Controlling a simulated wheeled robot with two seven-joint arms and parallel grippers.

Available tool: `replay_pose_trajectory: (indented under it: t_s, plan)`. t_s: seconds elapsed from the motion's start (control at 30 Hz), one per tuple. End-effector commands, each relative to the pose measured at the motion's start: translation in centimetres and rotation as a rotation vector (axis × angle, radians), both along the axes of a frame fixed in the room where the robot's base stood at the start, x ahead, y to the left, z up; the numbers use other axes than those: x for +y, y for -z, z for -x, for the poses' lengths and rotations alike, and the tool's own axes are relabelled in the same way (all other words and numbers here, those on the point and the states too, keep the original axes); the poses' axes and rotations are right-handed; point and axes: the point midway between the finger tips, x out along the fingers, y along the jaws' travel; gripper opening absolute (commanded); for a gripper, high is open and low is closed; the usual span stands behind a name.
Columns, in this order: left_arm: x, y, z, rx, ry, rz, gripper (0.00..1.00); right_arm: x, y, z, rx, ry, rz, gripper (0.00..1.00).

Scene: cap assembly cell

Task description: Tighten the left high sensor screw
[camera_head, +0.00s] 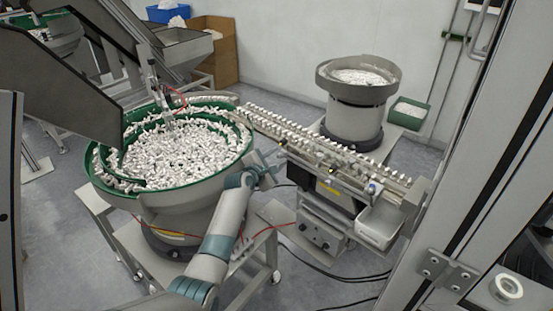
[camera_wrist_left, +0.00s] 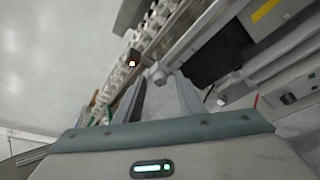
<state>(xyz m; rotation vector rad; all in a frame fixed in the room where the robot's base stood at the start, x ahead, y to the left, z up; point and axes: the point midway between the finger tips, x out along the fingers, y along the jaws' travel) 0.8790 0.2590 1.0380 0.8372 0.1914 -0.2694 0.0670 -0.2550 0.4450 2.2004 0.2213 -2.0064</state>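My left gripper (camera_head: 273,168) is at the near left end of the linear feed rail (camera_head: 325,146), beside the green-lined bowl. In the left wrist view its two grey fingers (camera_wrist_left: 156,82) point toward the rail, with a gap between their tips. A small round grey knob (camera_wrist_left: 158,76), which looks like a sensor screw, is at the fingertips. I cannot tell whether the fingers touch it. A second small knob (camera_wrist_left: 221,101) is lower right. In the head view the screw is too small to make out. My right gripper is not in view.
The bowl feeder (camera_head: 180,197) full of white parts stands close left of my gripper. White caps line the rail. A grey bin (camera_head: 379,227) hangs at its right end. A second bowl feeder (camera_head: 357,110) stands behind. A metal frame post (camera_head: 480,170) rises at the right.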

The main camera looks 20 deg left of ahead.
Motion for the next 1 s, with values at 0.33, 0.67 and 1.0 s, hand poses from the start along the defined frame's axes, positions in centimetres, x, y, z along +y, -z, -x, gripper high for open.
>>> replay_pose_trajectory:
  t_s: [0.33, 0.67, 1.0]
  plan:
    - [0.0, 0.0, 0.0, 0.0, 0.0, 0.0, 0.02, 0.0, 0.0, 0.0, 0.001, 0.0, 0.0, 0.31]
    - [0.0, 0.1, 0.0, -0.005, 0.0, -0.011, 0.0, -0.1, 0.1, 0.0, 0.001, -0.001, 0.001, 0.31]
    - [-0.2, 0.5, 0.1, -0.062, 0.0, -0.125, 0.0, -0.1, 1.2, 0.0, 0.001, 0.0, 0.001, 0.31]
